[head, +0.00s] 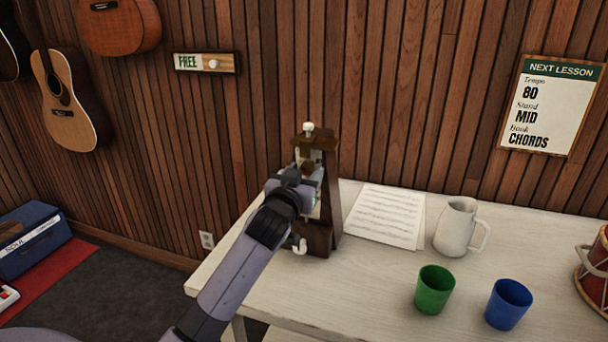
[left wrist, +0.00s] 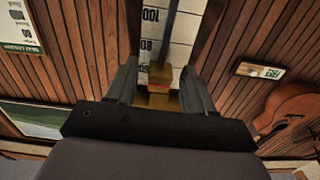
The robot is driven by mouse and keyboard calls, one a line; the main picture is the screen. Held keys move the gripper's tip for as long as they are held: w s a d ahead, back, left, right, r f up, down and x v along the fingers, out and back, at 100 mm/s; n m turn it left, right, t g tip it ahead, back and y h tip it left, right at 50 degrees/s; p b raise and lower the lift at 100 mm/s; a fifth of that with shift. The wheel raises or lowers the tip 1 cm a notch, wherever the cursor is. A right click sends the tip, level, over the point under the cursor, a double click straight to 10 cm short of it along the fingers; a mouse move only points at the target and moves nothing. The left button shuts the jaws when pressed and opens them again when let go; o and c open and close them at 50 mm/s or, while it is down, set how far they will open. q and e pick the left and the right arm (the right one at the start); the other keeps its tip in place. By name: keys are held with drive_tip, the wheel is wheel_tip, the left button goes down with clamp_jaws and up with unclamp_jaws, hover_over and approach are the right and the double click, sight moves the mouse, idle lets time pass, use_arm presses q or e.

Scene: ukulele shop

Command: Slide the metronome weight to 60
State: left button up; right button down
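The wooden metronome (head: 331,190) stands upright at the left end of the white table, partly hidden by my left arm. My left gripper (head: 307,178) is at its front face. In the left wrist view, the pale scale (left wrist: 166,40) shows 100 and 80 beside the dark rod (left wrist: 171,28). My right gripper is out of view.
Sheet music (head: 384,216), a white jug (head: 456,228), a green cup (head: 434,290), a blue cup (head: 508,304) and a drum (head: 594,262) are on the table (head: 360,285) right of the metronome. The lesson sign (head: 549,105) reads tempo 80. The wall is close behind.

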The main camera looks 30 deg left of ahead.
use_arm(q)
drive_tip(key=v, duration=0.7)
drive_tip(key=shift+b, duration=0.35)
drive_tip(key=shift+s, duration=0.1)
drive_tip(key=s+d+f+m+g+h, duration=0.1)
drive_tip(key=s+d+f+g+h, duration=0.3)
drive_tip(key=s+f, duration=0.6)
drive_tip(key=s+d+f+m+g+y, duration=0.1)
drive_tip(key=s+d+f+m+g, duration=0.15)
drive_tip(key=s+f+g, duration=0.55)
drive_tip(key=s+d+f+g+h, duration=0.25)
drive_tip(key=s+f, duration=0.25)
drive_tip(key=s, duration=0.8)
drive_tip(key=w+d+f+m+t+h, duration=0.1)
drive_tip(key=w+d+f+t, duration=0.2)
drive_tip(key=w+f+t, duration=0.3)
drive_tip(key=shift+w+d+f+t, duration=0.3)
drive_tip(key=shift+f+t, duration=0.55)
drive_tip(key=shift+f, duration=0.9)
idle(0.3)
